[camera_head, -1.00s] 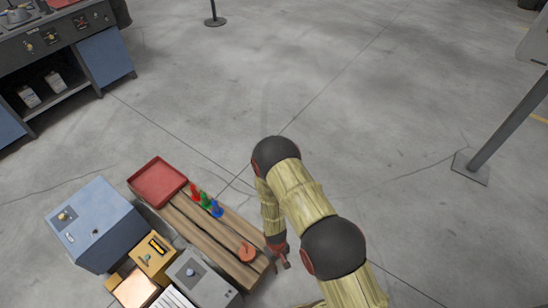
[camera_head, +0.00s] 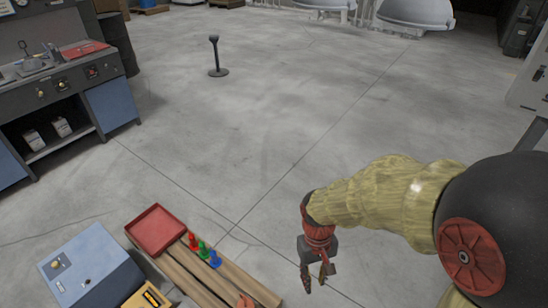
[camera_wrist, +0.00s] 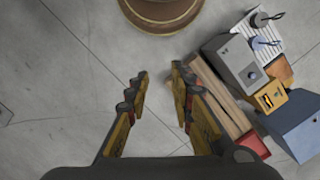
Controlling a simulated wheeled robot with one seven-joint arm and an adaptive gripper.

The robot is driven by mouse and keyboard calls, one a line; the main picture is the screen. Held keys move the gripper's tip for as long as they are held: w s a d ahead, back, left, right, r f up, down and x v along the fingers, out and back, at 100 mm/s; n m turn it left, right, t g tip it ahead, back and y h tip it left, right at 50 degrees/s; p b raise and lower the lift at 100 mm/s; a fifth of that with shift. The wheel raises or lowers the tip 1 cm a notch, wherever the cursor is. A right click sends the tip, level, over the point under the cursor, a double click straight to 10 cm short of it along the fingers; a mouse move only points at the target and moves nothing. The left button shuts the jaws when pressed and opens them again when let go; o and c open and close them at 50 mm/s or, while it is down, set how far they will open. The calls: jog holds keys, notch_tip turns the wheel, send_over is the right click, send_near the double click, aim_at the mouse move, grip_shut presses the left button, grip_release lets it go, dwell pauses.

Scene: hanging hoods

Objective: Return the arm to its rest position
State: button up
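My arm reaches in from the right side of the head view, its large dark joint close to the camera. My gripper (camera_head: 315,282) hangs pointing down over the floor, to the right of the wooden bench (camera_head: 238,283). In the wrist view the two fingers of my gripper (camera_wrist: 160,84) stand apart with only bare floor showing between them. The gripper is open and empty, and touches nothing that I can see.
The bench carries a red tray (camera_head: 157,231) and red, green (camera_head: 204,250) and blue (camera_head: 215,259) pegs. A blue box (camera_head: 93,268) stands at its left. A workbench (camera_head: 62,90) is at the far left and a post (camera_head: 215,58) stands behind. The middle floor is clear.

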jog(key=s+d+r+m+t, duration=0.1)
jog(key=s+d+r+t, duration=0.2)
jog(key=r, duration=0.9)
jog(key=s+d+r+m+t+p, duration=0.1)
jog(key=s+d+r+t, duration=0.2)
jog(key=r, duration=0.9)
jog(key=shift+s+d+m+t+y, duration=0.3)
jog(key=shift+d+m+t, duration=0.1)
jog(key=shift+d+t, duration=0.5)
